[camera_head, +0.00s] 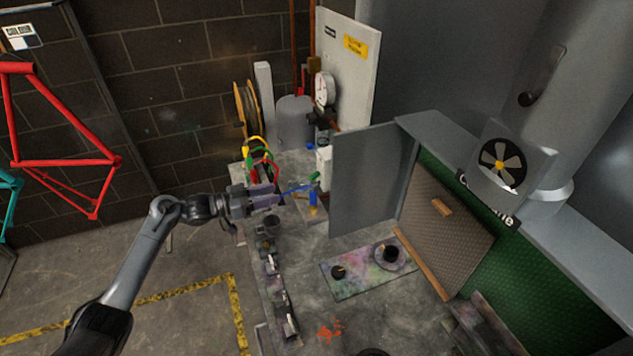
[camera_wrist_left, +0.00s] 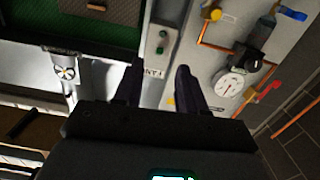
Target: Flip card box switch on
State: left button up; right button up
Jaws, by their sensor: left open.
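A narrow pale box (camera_wrist_left: 158,52) with a printed label that seems to read FAN and two small green round parts (camera_wrist_left: 162,42) shows in the left wrist view. It lies ahead of my left gripper (camera_wrist_left: 159,76), between the fingertips in the picture and apart from them. A small white box (camera_head: 323,156) beside the grey booth panel in the head view is probably the same one. My left gripper (camera_head: 277,196) is open and empty over the bench's left part. No card box switch lever can be made out. My right gripper is not in view.
A pressure gauge (camera_head: 323,90) with red and yellow pipe fittings is on the pale panel (camera_head: 355,70). Colored hoses (camera_head: 262,160) and a blue-and-yellow object (camera_head: 312,200) are close to the gripper. The grey booth side panel (camera_head: 368,180) stands to the right. A fan (camera_head: 500,163) hangs above the booth.

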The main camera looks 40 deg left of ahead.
aim_at(315, 176)
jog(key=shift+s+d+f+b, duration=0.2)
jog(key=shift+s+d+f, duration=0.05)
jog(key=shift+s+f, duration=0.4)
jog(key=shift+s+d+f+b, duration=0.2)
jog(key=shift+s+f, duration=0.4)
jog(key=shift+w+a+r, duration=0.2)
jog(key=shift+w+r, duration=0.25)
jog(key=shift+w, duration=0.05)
pick_arm(q)
jog(key=r+x, duration=0.2)
jog(key=x, duration=0.9)
jog(key=shift+a, duration=0.25)
jog(key=shift+w, duration=0.1)
grip_shut()
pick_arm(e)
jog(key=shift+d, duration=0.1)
